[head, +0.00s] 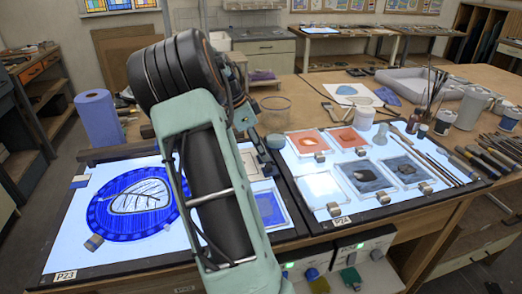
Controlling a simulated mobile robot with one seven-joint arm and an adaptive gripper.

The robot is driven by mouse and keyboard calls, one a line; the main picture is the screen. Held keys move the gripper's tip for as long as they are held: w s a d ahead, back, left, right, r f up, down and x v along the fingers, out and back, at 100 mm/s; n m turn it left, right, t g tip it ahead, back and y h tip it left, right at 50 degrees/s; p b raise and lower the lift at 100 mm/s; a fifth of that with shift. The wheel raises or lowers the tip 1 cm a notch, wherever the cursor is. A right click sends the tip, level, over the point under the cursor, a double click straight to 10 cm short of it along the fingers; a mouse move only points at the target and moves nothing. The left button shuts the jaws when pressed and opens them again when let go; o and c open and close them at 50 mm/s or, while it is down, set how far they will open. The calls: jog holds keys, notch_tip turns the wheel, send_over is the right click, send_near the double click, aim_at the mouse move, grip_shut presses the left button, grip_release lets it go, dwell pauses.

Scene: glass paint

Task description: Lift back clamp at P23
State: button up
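The light panel labelled P23 (65,274) lies at the left of the bench. On it is a round blue glass piece (103,222) with a pale leaf design. A small metal clamp (94,242) sits at the disc's front left edge. I cannot make out a back clamp at P23; my arm covers the panel's middle and part of the disc's right side. Dark parts behind my arm (260,150), above the panel's back right, seem to be my gripper. Its fingertips are not clear, so I cannot tell whether it is open or holds anything.
Panel P24 (342,221) to the right carries several clamped glass pieces, brushes and tools. A blue paper roll (98,118) stands behind P23 at the left. A small blue pane (269,208) lies on P23's right.

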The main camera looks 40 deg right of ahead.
jog(key=shift+d+f, duration=0.1)
jog(key=shift+f, duration=0.25)
grip_shut()
